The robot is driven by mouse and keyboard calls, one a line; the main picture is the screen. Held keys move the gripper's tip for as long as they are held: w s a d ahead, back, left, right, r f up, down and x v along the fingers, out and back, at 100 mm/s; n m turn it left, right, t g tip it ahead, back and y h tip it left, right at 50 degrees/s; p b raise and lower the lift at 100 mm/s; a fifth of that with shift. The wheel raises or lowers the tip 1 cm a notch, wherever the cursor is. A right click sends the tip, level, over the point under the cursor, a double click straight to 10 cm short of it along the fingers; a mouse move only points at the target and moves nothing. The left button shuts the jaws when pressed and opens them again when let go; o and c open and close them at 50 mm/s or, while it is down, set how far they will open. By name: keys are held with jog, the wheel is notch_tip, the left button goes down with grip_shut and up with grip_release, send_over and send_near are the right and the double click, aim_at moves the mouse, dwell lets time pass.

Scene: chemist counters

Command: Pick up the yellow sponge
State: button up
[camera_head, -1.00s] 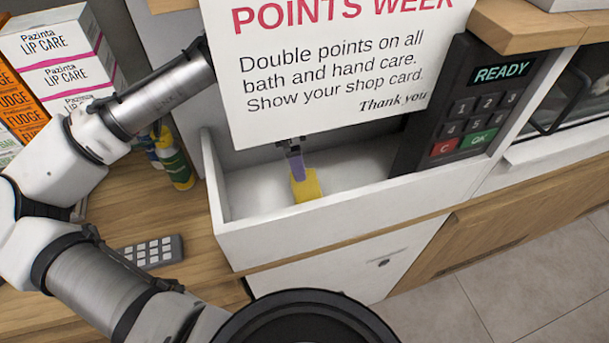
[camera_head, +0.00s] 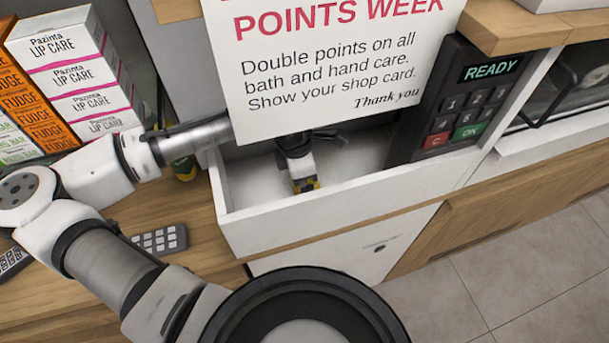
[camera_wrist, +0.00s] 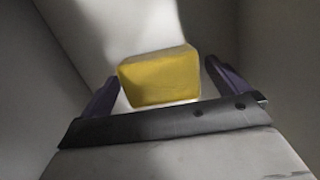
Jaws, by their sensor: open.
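The yellow sponge (camera_wrist: 160,78) is a small block on the pale floor of the white bin (camera_head: 345,211). In the wrist view it lies between the two purple fingers of my gripper (camera_wrist: 166,88), with a visible gap on the right and a narrower one on the left. My gripper is open. In the head view my gripper (camera_head: 305,185) reaches down into the bin behind the sign, and only a little of the sponge shows at its tip. Whether the fingers touch the sponge cannot be told.
A white sign (camera_head: 335,65) hangs in front of my arm and hides part of the bin. A card terminal (camera_head: 458,100) stands at the bin's right end. Lip care boxes (camera_head: 75,70) and a grey keypad (camera_head: 160,239) are on the wooden counter at left.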

jog(key=shift+f, duration=0.2)
jog(key=c, duration=0.9)
jog(key=shift+r, duration=0.1)
notch_tip(320, 180, up, 10)
jog(key=shift+f+b, duration=0.1)
jog(key=shift+b, duration=0.9)
jog(key=o, duration=0.3)
jog(key=shift+c, duration=1.1)
notch_tip(320, 180, down, 8)
jog(key=b, duration=0.7)
jog(key=shift+r+b, duration=0.25)
jog(key=shift+b, duration=0.05)
